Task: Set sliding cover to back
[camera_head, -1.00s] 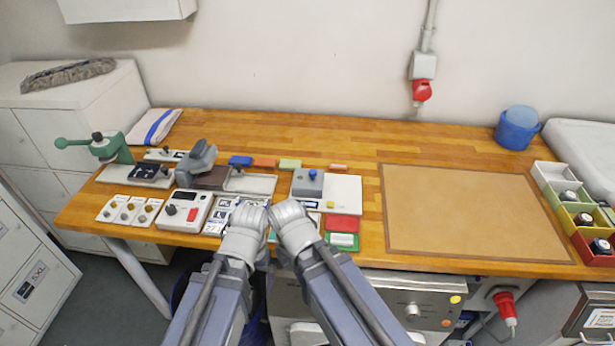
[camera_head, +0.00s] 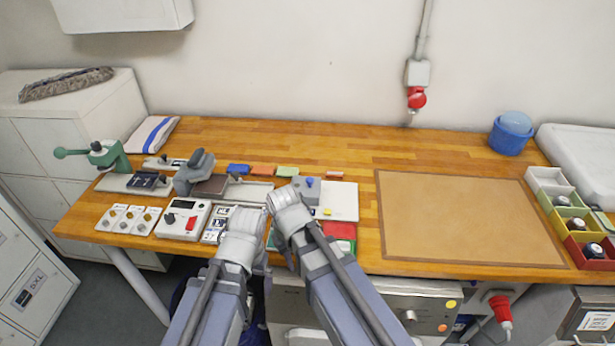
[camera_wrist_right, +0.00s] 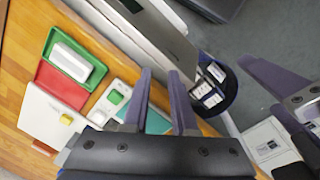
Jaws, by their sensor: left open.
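A white plate with a yellow knob (camera_head: 343,204) lies at the middle of the bench, with a grey block with a blue knob (camera_head: 309,185) at its left; I cannot tell which part is the sliding cover. The white plate and yellow knob also show in the right wrist view (camera_wrist_right: 67,119). My right gripper (camera_head: 283,197) is just in front of the grey block and hides part of it; in the right wrist view its fingers are apart and empty (camera_wrist_right: 160,72). My left gripper (camera_head: 248,218) is open beside it, over the bench's front edge.
To the left stand a control box (camera_head: 183,219), a rail with a grey clamp (camera_head: 195,173) and a green press (camera_head: 105,155). A brown mat (camera_head: 460,220) is clear.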

